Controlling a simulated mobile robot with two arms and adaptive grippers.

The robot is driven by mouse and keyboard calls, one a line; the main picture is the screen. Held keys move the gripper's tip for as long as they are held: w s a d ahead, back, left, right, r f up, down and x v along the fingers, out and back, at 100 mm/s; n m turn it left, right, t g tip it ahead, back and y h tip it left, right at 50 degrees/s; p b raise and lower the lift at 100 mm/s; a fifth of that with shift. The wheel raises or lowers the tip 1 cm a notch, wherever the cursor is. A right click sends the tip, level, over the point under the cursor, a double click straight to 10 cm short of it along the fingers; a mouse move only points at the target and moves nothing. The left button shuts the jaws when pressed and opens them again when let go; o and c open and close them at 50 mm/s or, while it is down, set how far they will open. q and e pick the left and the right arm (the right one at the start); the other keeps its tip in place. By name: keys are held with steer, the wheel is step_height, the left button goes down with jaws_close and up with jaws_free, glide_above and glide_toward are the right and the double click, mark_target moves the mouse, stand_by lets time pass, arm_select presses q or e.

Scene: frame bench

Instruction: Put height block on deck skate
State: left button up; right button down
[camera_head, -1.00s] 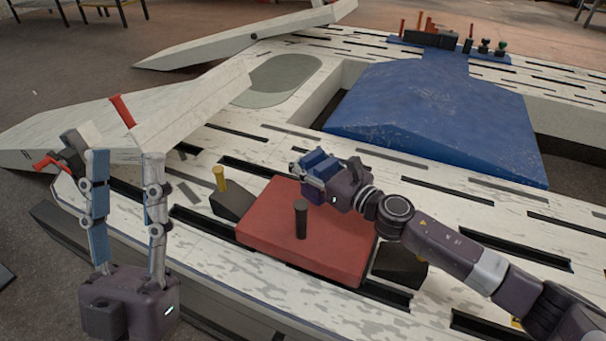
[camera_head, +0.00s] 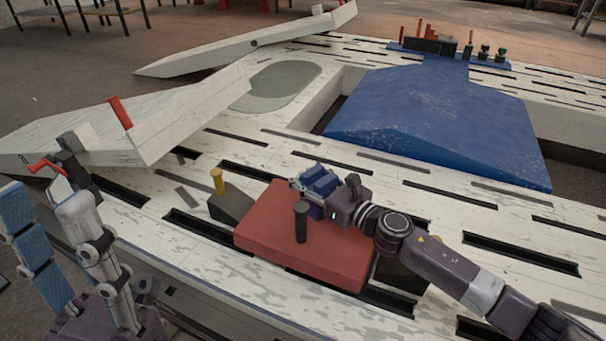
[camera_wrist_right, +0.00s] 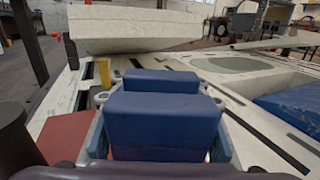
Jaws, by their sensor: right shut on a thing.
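The height block appears to be the blue stepped block (camera_wrist_right: 163,120) that fills the jaws in the right wrist view. It also shows small in the head view (camera_head: 320,184). My right gripper (camera_head: 316,187) is shut on it, at the back edge of the red slab. The red slab (camera_head: 330,258), with a dark upright post (camera_head: 301,222), looks like the deck skate. I cannot tell whether the block touches it. My left gripper (camera_head: 46,197) is open and empty at the lower left, off the bench's front edge.
Dark wedges, one with a yellow peg (camera_head: 217,181), flank the slab on the slotted pale bench (camera_head: 390,173). A white ramp (camera_head: 165,125) with red handles stands at left. A blue sloped panel (camera_head: 440,120) and a tool tray (camera_head: 455,55) lie behind.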

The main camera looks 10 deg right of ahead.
mark_target(329, 191)
steer(key=shift+r, duration=0.1)
steer(key=c, duration=1.1)
jaws_free()
steer(key=v, duration=1.2)
